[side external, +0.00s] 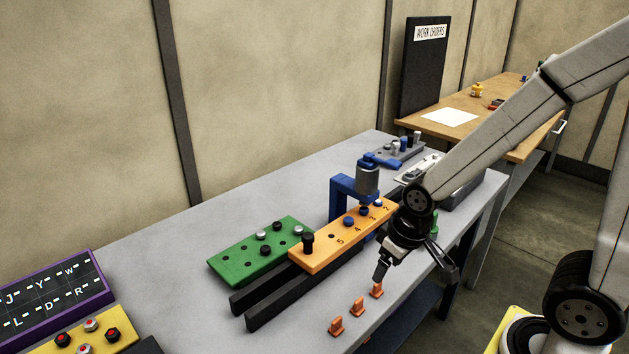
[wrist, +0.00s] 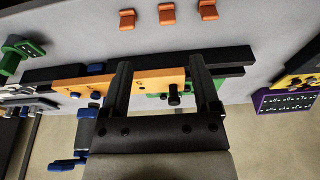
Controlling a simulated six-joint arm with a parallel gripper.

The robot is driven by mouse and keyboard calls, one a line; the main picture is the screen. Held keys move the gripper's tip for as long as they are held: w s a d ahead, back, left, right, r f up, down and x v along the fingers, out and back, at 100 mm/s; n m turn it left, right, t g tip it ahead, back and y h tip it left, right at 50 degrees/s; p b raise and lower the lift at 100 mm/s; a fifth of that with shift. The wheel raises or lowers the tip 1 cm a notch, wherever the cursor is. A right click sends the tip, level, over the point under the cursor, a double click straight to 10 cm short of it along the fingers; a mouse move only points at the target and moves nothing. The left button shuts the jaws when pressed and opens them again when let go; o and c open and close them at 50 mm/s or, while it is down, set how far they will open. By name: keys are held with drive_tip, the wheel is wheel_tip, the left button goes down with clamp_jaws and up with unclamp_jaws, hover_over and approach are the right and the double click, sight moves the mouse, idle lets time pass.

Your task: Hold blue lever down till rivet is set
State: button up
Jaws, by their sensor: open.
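The blue lever (side external: 380,161) sticks out at the top of a blue press (side external: 342,195) with a grey cylinder. Blue parts of the press also show at the lower left of the wrist view (wrist: 68,163). The orange numbered bar (side external: 335,237) lies under the press on dark rails and carries blue rivets (side external: 348,221) and one black peg (side external: 307,243). My gripper (side external: 381,272) is open and empty, in front of the bar and apart from the lever. In the wrist view its two fingers (wrist: 163,72) stand wide apart with the bar beyond them. The rivet directly under the press is hard to make out.
Several orange clips (side external: 357,307) stand along the front table edge, close to my gripper. A green plate (side external: 262,250) with pegs lies behind the rails (side external: 262,309). A purple letter board (side external: 52,292) and a yellow button box (side external: 95,336) are at the left.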

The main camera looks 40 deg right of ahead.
drive_tip(key=shift+c, duration=0.2)
drive_tip(key=shift+w+r, duration=0.1)
drive_tip(key=c, duration=0.7)
drive_tip(key=shift+w+d+r, duration=0.1)
drive_tip(key=shift+w, duration=0.05)
clamp_jaws()
drive_tip(key=w+d+r+n+g, duration=0.1)
drive_tip(key=w+d+r+n, duration=0.5)
drive_tip(key=d+r+n, duration=0.3)
drive_tip(key=w+d+r+n+g, duration=0.1)
drive_tip(key=w+d+r+n, duration=0.6)
drive_tip(key=r, duration=0.9)
drive_tip(key=shift+d+n+g, duration=0.3)
drive_tip(key=shift+d+n, duration=0.7)
drive_tip(key=shift+d, duration=0.85)
drive_tip(key=shift+r, duration=0.1)
